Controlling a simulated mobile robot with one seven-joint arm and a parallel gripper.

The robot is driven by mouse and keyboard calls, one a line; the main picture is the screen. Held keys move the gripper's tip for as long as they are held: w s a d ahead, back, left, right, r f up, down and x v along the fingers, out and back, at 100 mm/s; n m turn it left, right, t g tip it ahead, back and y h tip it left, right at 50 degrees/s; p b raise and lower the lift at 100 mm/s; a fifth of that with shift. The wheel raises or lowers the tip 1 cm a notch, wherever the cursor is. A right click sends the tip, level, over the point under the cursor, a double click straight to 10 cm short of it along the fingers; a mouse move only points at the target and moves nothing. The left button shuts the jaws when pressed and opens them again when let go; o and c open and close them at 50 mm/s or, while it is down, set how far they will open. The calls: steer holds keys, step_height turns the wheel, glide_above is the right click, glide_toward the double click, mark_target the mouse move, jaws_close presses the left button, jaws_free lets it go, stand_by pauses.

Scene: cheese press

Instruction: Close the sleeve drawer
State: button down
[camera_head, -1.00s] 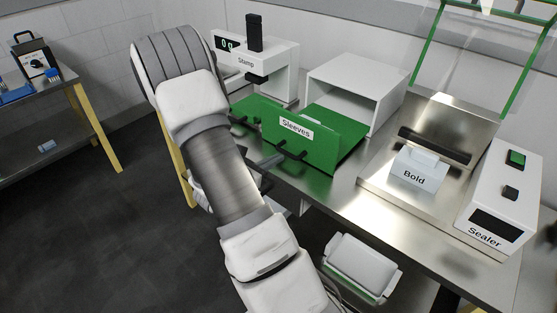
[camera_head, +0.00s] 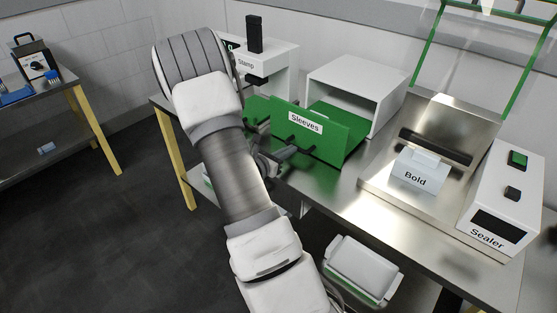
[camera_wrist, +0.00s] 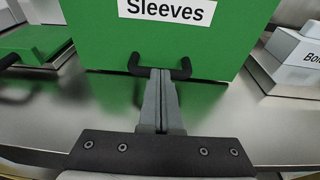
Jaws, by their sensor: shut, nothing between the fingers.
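The green sleeve drawer (camera_head: 312,140), labelled "Sleeves", stands partly out of its white box housing (camera_head: 372,85) on the steel table. Its front face (camera_wrist: 90,35) fills the top of the wrist view, with a dark bar handle (camera_wrist: 182,73) low on it. My gripper (camera_head: 285,152) is shut and empty in front of the drawer. In the wrist view my closed fingertips (camera_wrist: 160,75) are at the handle, between its two ends; I cannot tell for certain whether they touch it. Part of the handle is hidden behind the fingers.
A white stamp machine (camera_head: 275,65) stands left of the housing, with a green piece (camera_head: 256,108) before it. A steel sealer (camera_head: 490,205) with a "Bold" block (camera_head: 418,172) stands to the right. A white lidded container (camera_head: 362,268) is below the table's front edge.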

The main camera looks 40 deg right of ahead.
steer(key=r+b+x, duration=0.1)
steer(key=x, duration=0.4)
steer(key=r+b+x, duration=0.1)
steer(key=x, duration=0.5)
steer(key=r+b+x, duration=0.1)
steer(key=x, duration=0.5)
steer(key=shift+s+d+r, duration=0.1)
steer(key=shift+d, duration=0.95)
steer(key=shift+d+r, duration=0.2)
steer(key=shift+r, duration=0.05)
steer(key=shift+r, duration=0.1)
